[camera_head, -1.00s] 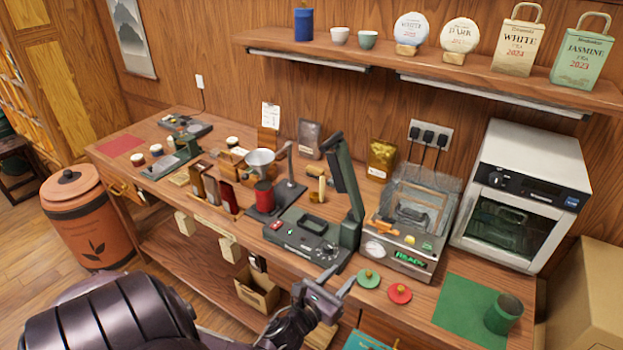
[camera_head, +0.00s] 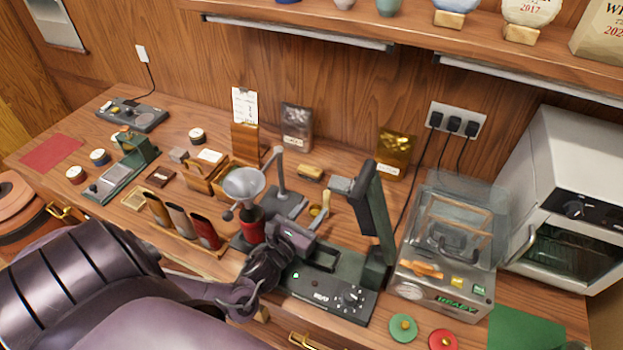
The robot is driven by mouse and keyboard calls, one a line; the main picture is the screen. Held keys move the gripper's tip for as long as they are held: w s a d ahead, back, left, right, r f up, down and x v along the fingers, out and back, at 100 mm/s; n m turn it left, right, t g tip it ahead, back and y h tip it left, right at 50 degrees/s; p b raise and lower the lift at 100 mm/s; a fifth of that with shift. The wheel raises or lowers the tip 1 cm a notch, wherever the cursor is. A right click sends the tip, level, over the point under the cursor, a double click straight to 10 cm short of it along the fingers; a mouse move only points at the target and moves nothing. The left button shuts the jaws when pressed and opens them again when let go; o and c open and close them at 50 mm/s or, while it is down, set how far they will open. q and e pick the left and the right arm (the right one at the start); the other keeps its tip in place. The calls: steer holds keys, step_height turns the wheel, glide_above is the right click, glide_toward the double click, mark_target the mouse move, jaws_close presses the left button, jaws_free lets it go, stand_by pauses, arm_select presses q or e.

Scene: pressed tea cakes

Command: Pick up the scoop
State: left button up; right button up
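The scoop appears to be the small brass-coloured piece with a pale upright handle (camera_head: 325,202). It stands on the counter behind the black sealing machine (camera_head: 330,287), to the left of that machine's raised arm. My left gripper (camera_head: 305,228) reaches in from the lower left over the machine's left end, just in front of the scoop. It looks apart from the scoop, and its fingers are too dark and small to tell open or shut. My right gripper is out of view.
A funnel (camera_head: 244,184) over a red cup (camera_head: 252,228) stands close to my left gripper. The machine's raised arm (camera_head: 372,210) blocks the right side. A clear-lidded machine (camera_head: 450,245) stands beyond it.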

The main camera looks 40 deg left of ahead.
mark_target(325, 197)
arm_select(q)
steer(key=w, duration=0.2)
steer(key=w+p, duration=0.1)
steer(key=shift+d+r, duration=0.3)
steer(key=shift+r, duration=0.1)
steer(key=w, duration=0.1)
steer(key=w+p, duration=0.1)
steer(key=w, duration=0.2)
steer(key=shift+a+f, duration=0.25)
steer(key=shift+a, duration=0.1)
steer(key=c, duration=0.8)
jaws_close()
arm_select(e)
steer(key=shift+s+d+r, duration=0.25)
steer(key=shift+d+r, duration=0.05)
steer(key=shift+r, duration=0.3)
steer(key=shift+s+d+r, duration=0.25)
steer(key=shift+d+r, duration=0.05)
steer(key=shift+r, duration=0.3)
